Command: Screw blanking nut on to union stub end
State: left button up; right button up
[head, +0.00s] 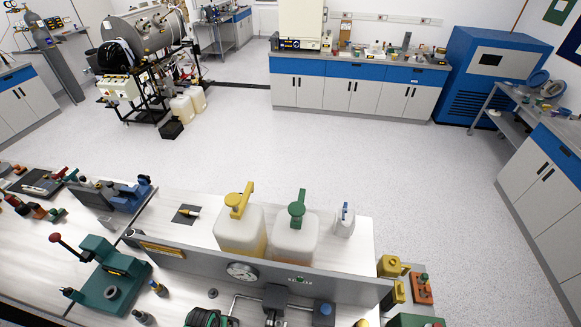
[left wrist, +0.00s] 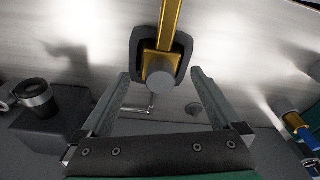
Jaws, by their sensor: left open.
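My left gripper (left wrist: 161,74) is open in the left wrist view, with one grey finger on each side. Between and just beyond the fingertips is a brass-coloured bar (left wrist: 170,25) with a dark angular collar (left wrist: 140,53) and a round grey end (left wrist: 160,78). I cannot tell whether either finger touches it. A dark cylinder with a silver rim (left wrist: 34,93) stands on a dark block (left wrist: 45,132) at the left. I cannot tell which of these parts is the blanking nut or the union stub end. Neither gripper is recognisable in the head view.
In the head view, a grey panel (head: 190,262) crosses the front bench. Behind it stand a yellow-capped container (head: 240,232), a green-capped container (head: 294,238) and a white bottle (head: 345,222). A green press-like device (head: 110,280) stands left.

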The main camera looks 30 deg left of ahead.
pick_arm(q)
jog(key=n, duration=0.3)
jog(key=shift+f+b, duration=0.1)
jog(key=shift+b, duration=0.2)
jog(key=n+g, duration=0.1)
jog(key=n, duration=0.4)
jog(key=shift+y, duration=0.4)
jog(key=n, duration=0.4)
jog(key=shift+n+g, duration=0.4)
jog(key=n, duration=0.5)
jog(key=shift+g, duration=0.3)
